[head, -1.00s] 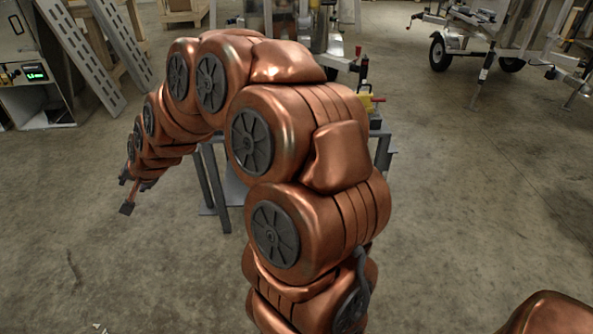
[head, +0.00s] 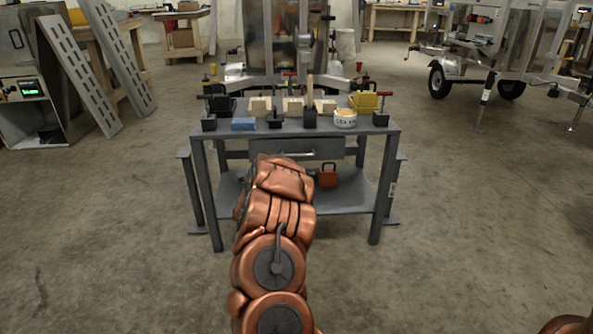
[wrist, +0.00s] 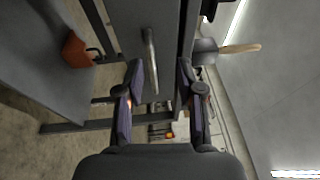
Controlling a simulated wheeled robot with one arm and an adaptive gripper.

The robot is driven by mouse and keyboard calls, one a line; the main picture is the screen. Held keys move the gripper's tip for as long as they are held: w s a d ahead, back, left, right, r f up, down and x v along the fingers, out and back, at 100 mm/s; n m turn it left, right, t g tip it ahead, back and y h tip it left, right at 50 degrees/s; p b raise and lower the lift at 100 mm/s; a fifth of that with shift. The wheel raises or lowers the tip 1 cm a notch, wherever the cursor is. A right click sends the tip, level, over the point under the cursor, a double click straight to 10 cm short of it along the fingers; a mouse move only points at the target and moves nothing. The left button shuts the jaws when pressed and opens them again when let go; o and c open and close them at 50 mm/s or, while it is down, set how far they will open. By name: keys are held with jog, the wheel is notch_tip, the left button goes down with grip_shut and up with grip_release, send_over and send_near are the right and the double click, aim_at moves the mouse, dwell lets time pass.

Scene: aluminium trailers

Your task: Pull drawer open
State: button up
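The grey drawer (head: 325,148) sits under the top of a grey metal workbench (head: 372,193), and its front looks flush, so it appears shut. Its pale bar handle (head: 297,154) shows just above my arm. In the wrist view, which is turned sideways, the drawer front (wrist: 130,22) and the handle (wrist: 151,65) lie ahead. My gripper (wrist: 160,72) is open, with one finger on each side of the handle in the picture. I see no finger touching the handle. In the head view my gripper is hidden behind my arm.
Clamps, a blue block (head: 243,124), a white tub (head: 345,118) and yellow boxes crowd the bench top. An orange padlock-shaped item (head: 327,176) stands on the lower shelf (head: 350,199). The floor around the bench is clear. A trailer (head: 470,68) stands at the back right.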

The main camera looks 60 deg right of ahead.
aim_at(296, 155)
jog(key=shift+m+g+h, duration=0.8)
jog(key=shift+s+d+f+b, duration=0.1)
jog(key=shift+s+d+b, duration=0.35)
jog(key=shift+d, duration=1.25)
jog(key=shift+s+d+f+b, duration=0.15)
jog(key=shift+d+b, duration=0.55)
jog(key=shift+d, duration=0.95)
jog(key=shift+s+d+f+b, duration=0.1)
jog(key=shift+s+d+b, duration=0.3)
jog(key=shift+d, duration=1.3)
jog(key=shift+w, duration=0.15)
jog(key=shift+c, duration=0.4)
grip_shut()
